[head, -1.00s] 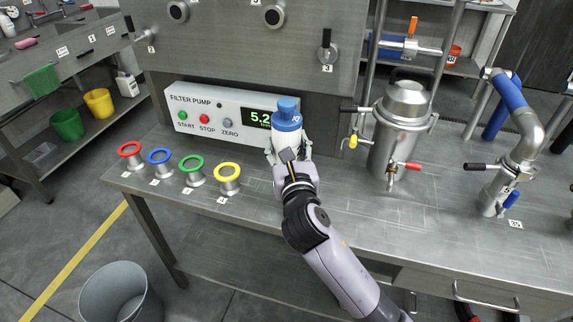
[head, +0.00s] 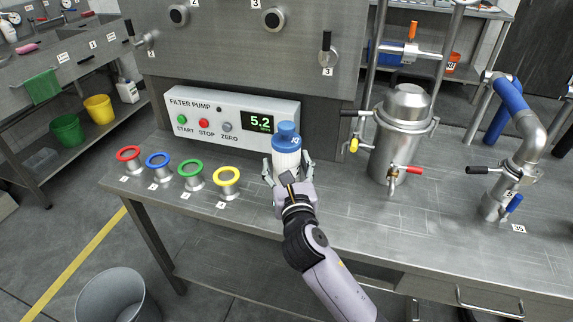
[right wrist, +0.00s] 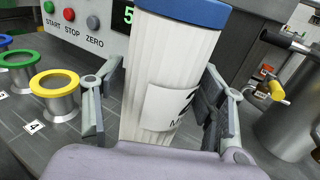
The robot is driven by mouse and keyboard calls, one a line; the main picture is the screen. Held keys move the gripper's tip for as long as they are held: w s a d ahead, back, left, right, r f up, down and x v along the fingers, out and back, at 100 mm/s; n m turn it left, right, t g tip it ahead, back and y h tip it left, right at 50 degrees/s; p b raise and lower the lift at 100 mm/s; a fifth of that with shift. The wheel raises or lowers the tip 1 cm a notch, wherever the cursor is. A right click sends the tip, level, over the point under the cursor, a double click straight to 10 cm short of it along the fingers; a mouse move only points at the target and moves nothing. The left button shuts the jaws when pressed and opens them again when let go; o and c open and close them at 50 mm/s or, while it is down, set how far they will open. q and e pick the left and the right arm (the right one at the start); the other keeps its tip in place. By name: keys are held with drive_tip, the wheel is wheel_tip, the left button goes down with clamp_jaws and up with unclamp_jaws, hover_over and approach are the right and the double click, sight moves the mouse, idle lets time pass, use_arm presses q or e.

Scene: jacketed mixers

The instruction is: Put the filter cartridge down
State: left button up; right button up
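The filter cartridge (head: 287,158), white and ribbed with a blue cap, stands roughly upright on the steel bench in front of the filter pump panel. Its lower end is hidden by my right gripper (head: 288,168). In the right wrist view the cartridge (right wrist: 165,75) stands between the fingers of my right gripper (right wrist: 158,100), with a labelled side facing me. A narrow gap shows between each finger and the cartridge, so the gripper is open around it. My left gripper is not in view.
The filter pump panel (head: 200,120) is close behind. Yellow (head: 227,176), green (head: 191,166), blue and red ringed ports stand to the left. A steel vessel (head: 402,140) with valves stands to the right. The bench front to the right is clear.

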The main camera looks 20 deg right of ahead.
drive_tip(key=shift+o, duration=0.3)
drive_tip(key=shift+r, duration=0.15)
drive_tip(key=s+a, duration=0.1)
drive_tip(key=s, duration=1.1)
drive_tip(key=shift+a, duration=0.4)
